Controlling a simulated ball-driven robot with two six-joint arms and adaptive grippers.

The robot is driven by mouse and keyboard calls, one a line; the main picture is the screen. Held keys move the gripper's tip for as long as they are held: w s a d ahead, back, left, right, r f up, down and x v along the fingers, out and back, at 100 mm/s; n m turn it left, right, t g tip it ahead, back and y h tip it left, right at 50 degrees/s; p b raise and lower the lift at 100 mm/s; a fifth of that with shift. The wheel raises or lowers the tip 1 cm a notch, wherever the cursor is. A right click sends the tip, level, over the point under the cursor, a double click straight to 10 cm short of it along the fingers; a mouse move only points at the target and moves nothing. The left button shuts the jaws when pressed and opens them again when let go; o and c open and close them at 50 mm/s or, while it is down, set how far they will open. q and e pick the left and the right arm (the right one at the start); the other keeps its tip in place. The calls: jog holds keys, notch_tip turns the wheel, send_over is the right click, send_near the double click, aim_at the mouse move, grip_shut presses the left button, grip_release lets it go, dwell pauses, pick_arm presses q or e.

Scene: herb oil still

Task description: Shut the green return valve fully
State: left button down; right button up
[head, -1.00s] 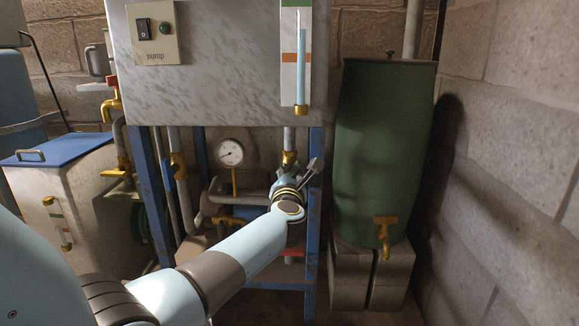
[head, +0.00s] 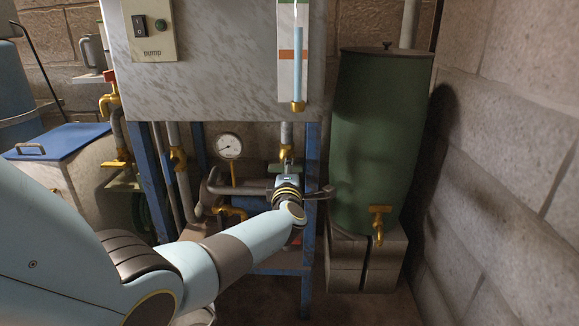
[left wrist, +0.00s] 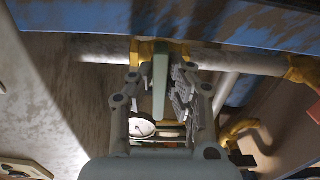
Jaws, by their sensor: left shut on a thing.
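The green valve handle (left wrist: 160,82) stands between my fingers in the left wrist view, in front of a brass valve body (left wrist: 147,50) on a pale pipe. In that view the handle lies across the line of the pipe. My left gripper (left wrist: 160,92) is shut on the handle, with a finger on each side. In the head view my left gripper (head: 287,170) is at the brass fitting (head: 286,152) below the sight tube, and it hides most of the handle. My right gripper is in neither view.
A blue frame leg (head: 311,150) stands just right of my gripper. A pressure gauge (head: 229,146) and several pipes are to the left. The green barrel (head: 380,140) with a brass tap stands further right. The steel panel (head: 220,80) is above.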

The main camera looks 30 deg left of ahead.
pick_arm(q)
jog(key=shift+f+m, duration=0.1)
jog(key=shift+m, duration=0.4)
jog(key=c, duration=1.3)
grip_release()
jog(key=shift+c, duration=0.2)
jog(key=v, duration=1.2)
